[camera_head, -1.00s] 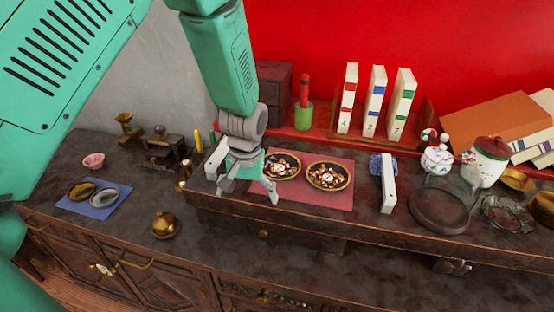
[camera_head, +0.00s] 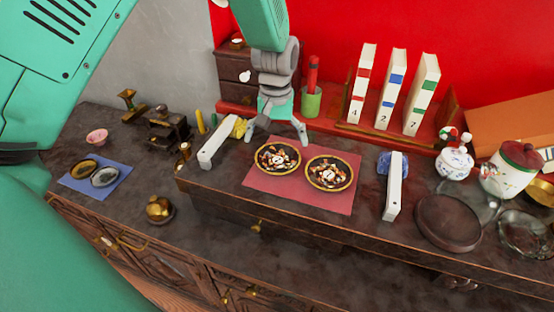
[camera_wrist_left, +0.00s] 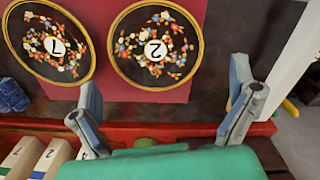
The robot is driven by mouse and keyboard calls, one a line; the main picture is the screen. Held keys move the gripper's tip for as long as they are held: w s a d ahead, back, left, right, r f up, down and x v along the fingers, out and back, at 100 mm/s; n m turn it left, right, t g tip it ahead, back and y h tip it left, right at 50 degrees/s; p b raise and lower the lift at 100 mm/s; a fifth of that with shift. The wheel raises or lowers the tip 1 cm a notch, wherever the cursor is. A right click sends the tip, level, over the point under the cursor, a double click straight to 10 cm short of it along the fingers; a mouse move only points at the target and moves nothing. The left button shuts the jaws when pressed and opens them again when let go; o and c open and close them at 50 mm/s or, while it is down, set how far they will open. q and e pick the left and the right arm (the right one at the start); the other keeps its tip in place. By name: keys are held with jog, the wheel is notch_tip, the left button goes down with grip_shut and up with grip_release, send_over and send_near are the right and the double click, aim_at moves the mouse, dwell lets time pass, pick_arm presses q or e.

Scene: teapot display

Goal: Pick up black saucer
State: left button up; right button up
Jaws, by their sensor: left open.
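Two black saucers with gold rims and a speckled pattern lie side by side on a red mat (camera_head: 262,187). The left saucer (camera_head: 268,165), numbered 2, also shows in the left wrist view (camera_wrist_left: 132,62). The right saucer (camera_head: 338,180), numbered 7, shows there too (camera_wrist_left: 35,58). My left gripper (camera_head: 277,138) is open and empty at the far edge of the mat, just behind saucer 2. In the left wrist view its two fingers (camera_wrist_left: 164,82) stand apart, near saucer 2's rim. I cannot tell its exact height. My right gripper is out of view.
White bars stand left (camera_head: 217,145) and right (camera_head: 393,190) of the mat. Books (camera_head: 392,88) and a green cup (camera_head: 311,103) stand behind. A dark round plate (camera_head: 447,222) and jars are at right. A blue mat (camera_head: 122,172) with two small dishes is at left.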

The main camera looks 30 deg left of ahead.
aim_at(277, 158)
pick_arm(q)
jog(key=shift+d+f, duration=0.4)
jog(key=shift+f, duration=0.1)
notch_tip(277, 158, down, 4)
jog(key=shift+w+f, duration=0.1)
jog(key=shift+f, duration=0.1)
jog(key=shift+a+f, duration=0.15)
jog(key=shift+f, duration=0.05)
jog(key=shift+a, duration=0.2)
jog(key=shift+d, duration=0.15)
jog(key=c, duration=0.9)
jog(key=shift+o, duration=0.2)
jog(key=shift+d+r, duration=0.1)
jog(key=shift+d, duration=0.15)
